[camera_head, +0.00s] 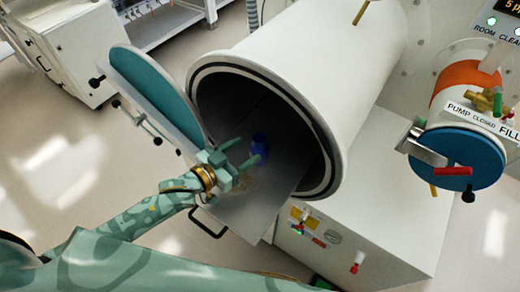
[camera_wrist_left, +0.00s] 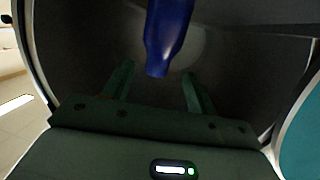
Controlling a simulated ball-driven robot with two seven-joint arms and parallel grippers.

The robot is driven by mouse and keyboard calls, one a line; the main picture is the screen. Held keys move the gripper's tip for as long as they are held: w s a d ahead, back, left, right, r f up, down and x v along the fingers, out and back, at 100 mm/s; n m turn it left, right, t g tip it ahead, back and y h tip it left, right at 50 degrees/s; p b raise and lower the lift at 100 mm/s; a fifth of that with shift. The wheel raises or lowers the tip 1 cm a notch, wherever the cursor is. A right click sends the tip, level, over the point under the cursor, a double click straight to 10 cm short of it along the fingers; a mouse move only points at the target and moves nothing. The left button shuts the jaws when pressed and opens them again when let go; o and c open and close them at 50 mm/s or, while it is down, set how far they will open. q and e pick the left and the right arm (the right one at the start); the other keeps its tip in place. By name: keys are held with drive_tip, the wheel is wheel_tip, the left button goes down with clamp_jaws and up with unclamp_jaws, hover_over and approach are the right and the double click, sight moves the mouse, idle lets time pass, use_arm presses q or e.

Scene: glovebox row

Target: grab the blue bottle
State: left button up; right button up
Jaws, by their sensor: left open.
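The blue bottle (camera_head: 259,146) stands inside the open round chamber, on the grey sliding tray (camera_head: 245,208). My left gripper (camera_head: 241,157) is at the chamber mouth, just left of the bottle and above the tray, with its fingers pointing inward. In the left wrist view the bottle (camera_wrist_left: 167,38) hangs into the picture from the top, beyond and between the two spread fingers of the left gripper (camera_wrist_left: 159,85). The fingers are open and empty; I see no contact with the bottle. My right gripper is not in view.
The chamber's thick rim (camera_head: 330,165) surrounds the opening. Its teal round door (camera_head: 155,92) is swung open at the left, close to my left forearm. A smaller port with a blue cover (camera_head: 455,160) and handle is at the right. Open floor (camera_head: 60,170) lies at the left.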

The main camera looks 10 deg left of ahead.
sight(254, 144)
use_arm(q)
drive_tip(key=x, duration=0.6)
drive_tip(key=shift+d+r, duration=0.2)
drive_tip(key=shift+r, duration=0.2)
drive_tip(key=shift+a, duration=0.1)
drive_tip(key=shift+c, duration=0.6)
clamp_jaws()
drive_tip(key=shift+r, duration=0.15)
